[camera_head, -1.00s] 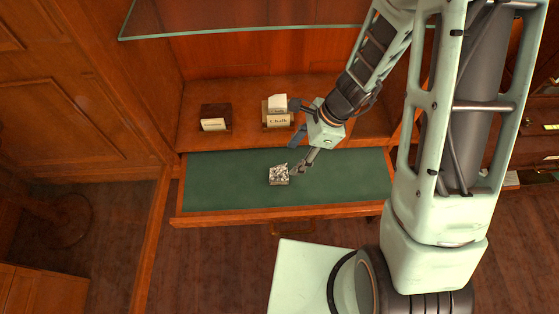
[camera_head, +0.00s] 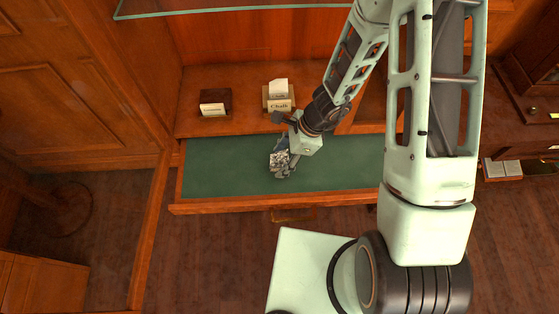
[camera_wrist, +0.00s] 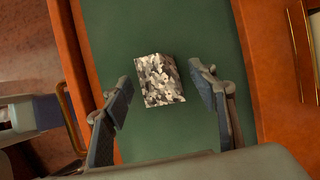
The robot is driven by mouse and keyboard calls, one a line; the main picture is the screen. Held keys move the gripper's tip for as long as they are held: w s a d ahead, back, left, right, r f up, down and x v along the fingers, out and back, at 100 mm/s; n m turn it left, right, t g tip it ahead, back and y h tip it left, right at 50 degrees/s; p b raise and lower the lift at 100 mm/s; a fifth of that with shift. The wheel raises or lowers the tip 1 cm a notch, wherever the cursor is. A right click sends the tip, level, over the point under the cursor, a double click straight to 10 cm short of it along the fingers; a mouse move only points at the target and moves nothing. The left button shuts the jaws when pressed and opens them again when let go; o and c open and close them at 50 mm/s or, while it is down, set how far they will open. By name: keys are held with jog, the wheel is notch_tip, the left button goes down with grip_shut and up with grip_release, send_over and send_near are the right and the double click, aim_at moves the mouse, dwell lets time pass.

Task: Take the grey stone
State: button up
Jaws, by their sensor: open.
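The grey stone (camera_head: 279,160) is a small speckled block in black, white and grey. It lies on the green lining of the pulled-out drawer (camera_head: 225,168). In the wrist view the stone (camera_wrist: 160,80) sits between and slightly beyond the two fingertips. My gripper (camera_head: 281,160) is open, with one finger on each side of the stone. The head view partly hides the stone behind the fingers.
On the shelf behind the drawer stand a holder labelled "Chalk" (camera_head: 280,104) and a dark wooden holder with a white label (camera_head: 214,103). A glass shelf edge (camera_head: 230,10) runs above. The drawer's left part is bare.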

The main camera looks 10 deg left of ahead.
jog(key=shift+c, duration=0.5)
grip_shut()
jog(key=shift+r, duration=0.1)
